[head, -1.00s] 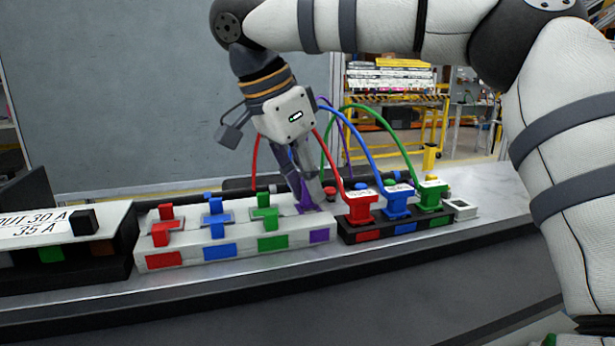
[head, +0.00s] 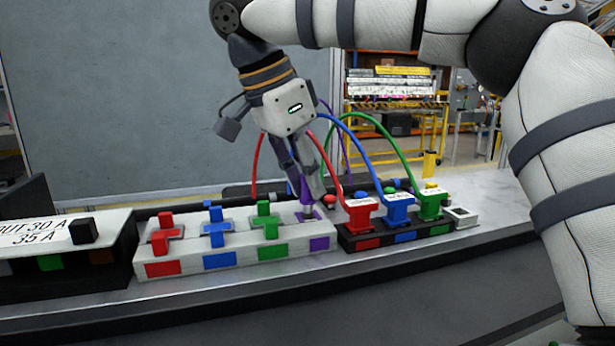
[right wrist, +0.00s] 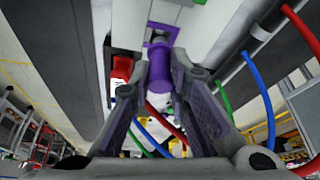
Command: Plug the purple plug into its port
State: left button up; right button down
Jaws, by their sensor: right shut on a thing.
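My right gripper (head: 307,193) comes down from above, at the right end of the white block (head: 240,257). It is shut on the purple plug (head: 306,188), which also shows between the fingers in the right wrist view (right wrist: 160,75). The plug's lower end is just above or at the grey slot (head: 313,214) behind the block's purple label (head: 319,243); I cannot tell whether they touch. The right wrist view shows a purple-edged shape (right wrist: 158,34) beyond the plug. My left gripper is out of view.
Red (head: 361,211), blue (head: 398,209) and green (head: 432,203) cabled plugs stand in the black block, their cables arching behind my gripper. Red, blue and green crosses stand on the white block. A labelled box (head: 50,232) is at left. The bench front is clear.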

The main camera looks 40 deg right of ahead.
jog(key=shift+f, duration=1.1)
dwell(0.6)
jog(key=c, duration=1.4)
grip_release()
jog(key=shift+c, duration=0.2)
jog(key=v, duration=1.2)
jog(key=shift+f, duration=0.1)
